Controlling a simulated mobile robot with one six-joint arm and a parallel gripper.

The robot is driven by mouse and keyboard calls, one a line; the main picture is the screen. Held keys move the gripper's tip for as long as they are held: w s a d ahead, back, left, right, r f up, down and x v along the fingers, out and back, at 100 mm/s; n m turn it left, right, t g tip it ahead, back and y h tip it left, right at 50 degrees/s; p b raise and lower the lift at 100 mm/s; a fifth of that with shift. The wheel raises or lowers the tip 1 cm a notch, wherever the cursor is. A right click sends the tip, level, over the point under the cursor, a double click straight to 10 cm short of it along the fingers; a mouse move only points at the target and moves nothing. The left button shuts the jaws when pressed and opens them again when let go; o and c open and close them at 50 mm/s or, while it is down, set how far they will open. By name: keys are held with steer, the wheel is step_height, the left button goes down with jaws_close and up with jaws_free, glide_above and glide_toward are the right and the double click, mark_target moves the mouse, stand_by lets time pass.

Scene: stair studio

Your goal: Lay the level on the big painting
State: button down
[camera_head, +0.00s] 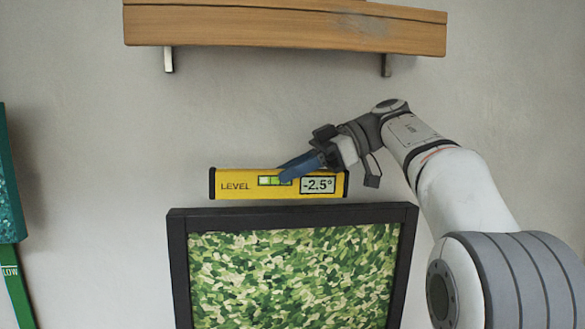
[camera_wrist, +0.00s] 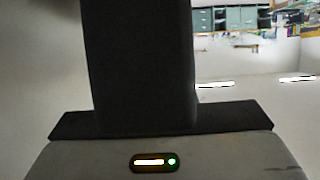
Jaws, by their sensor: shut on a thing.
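The yellow level (camera_head: 238,188) has black end caps, a green vial and a display reading -2.5°. It is in the head view, close to horizontal, just above the top edge of the big painting (camera_head: 290,215). A thin strip of wall seems to show between them, so the level looks slightly clear of the frame. The painting has a black frame and a green camouflage-like picture. My gripper (camera_head: 290,170), with blue fingers, is shut on the level near its middle and partly covers the vial. In the wrist view I cannot make out the level.
A wooden shelf (camera_head: 280,28) on metal brackets (camera_head: 168,60) juts out above my gripper. A green-framed thing (camera_head: 10,190) with a green strip marked LOW (camera_head: 12,275) is at the far left. The wall between is bare.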

steer(key=shift+w+a+f+p, duration=0.15)
steer(key=shift+w+p, duration=0.05)
steer(key=shift+w, duration=0.55)
steer(key=shift+w+a+f+p, duration=0.15)
steer(key=shift+w+a, duration=0.05)
steer(key=shift+w, duration=0.6)
steer(key=shift+w+a+f+p, duration=0.15)
steer(key=shift+w+p, duration=0.05)
steer(key=shift+w, duration=0.55)
steer(key=shift+f+b, duration=0.85)
steer(key=shift+f, duration=0.55)
steer(key=shift+f, duration=0.15)
steer(key=c, duration=1.1)
jaws_free()
steer(key=v, duration=0.7)
steer(key=shift+d+p, duration=0.35)
steer(key=shift+r+p, duration=0.35)
steer(key=shift+p, duration=0.1)
